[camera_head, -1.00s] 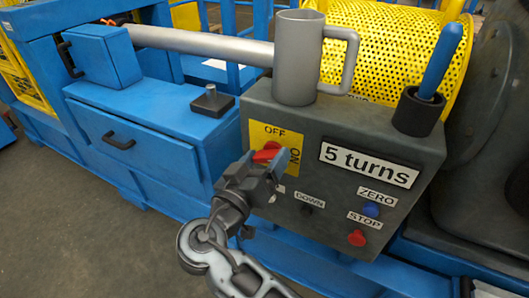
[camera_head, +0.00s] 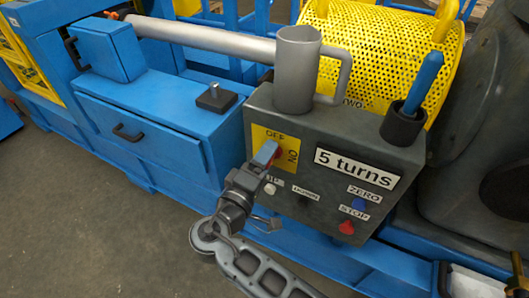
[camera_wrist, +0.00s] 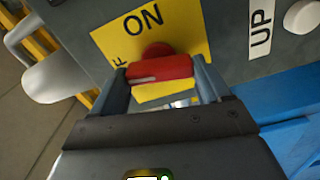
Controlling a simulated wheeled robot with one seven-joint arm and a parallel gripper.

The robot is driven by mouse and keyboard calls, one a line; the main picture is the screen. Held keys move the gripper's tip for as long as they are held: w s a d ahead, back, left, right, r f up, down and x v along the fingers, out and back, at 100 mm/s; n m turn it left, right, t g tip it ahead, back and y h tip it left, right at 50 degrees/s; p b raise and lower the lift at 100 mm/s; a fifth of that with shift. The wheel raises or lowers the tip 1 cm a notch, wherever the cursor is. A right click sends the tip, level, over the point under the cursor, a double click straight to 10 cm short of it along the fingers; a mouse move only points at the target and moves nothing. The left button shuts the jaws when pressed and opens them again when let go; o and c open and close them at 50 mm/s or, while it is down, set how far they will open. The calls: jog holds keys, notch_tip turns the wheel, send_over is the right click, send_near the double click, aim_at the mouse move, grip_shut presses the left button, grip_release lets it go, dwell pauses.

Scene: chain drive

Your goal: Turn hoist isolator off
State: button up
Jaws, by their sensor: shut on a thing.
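The hoist isolator is a red handle (camera_head: 272,152) on a yellow plate (camera_head: 289,140) marked OFF at the top and ON at the right, on the grey control box (camera_head: 350,125). My gripper (camera_head: 265,156) reaches it from below left. In the wrist view the red handle (camera_wrist: 160,70) lies crosswise between the two fingertips, and my gripper (camera_wrist: 165,84) is shut on it. A pale line shows on its left half, on the side of the partly hidden OFF lettering. The ON lettering is above it there. The fingers hide part of the plate.
White UP button (camera_head: 271,188), dark DOWN button (camera_head: 303,202), blue ZERO button (camera_head: 358,203) and red STOP button (camera_head: 346,227) sit nearby on the box face. A grey mug-like cylinder (camera_head: 296,75) and a holder (camera_head: 404,125) with a blue handle stand on top.

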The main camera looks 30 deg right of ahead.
jog(key=shift+w+d+n+p, duration=0.1)
jog(key=shift+n+p, duration=0.65)
jog(key=shift+n, duration=0.35)
jog(key=o, duration=1)
jog(key=shift+v, duration=3.9)
jog(key=shift+f, duration=0.1)
